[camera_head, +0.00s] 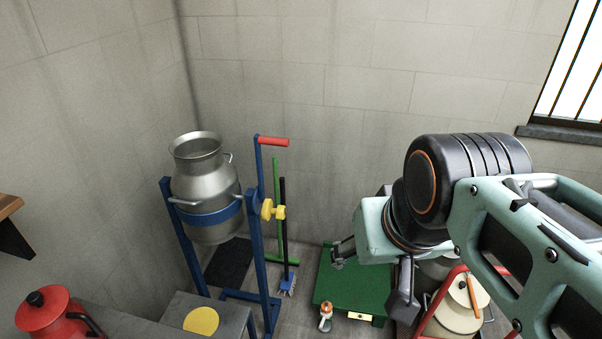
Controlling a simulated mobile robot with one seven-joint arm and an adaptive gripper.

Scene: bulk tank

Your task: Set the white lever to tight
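I cannot make out a white lever in this view; part of the scene at the right is hidden behind my arm. A blue stand (256,245) holds a metal milk can (207,185). On its post are a red-handled crank (273,141) and a yellow knob (273,210). My gripper (371,279) is at the right of centre, pointing down toward a green platform (347,283). Its two fingers are spread apart, with nothing seen between them. It is clear of the stand, to its right.
A small orange and white object (326,317) is by the platform's front edge. A red frame (439,300) with a cream round thing (455,310) is at lower right. A red pot (48,312) is at lower left, near a grey bench (235,318). A broom (284,235) leans behind the stand.

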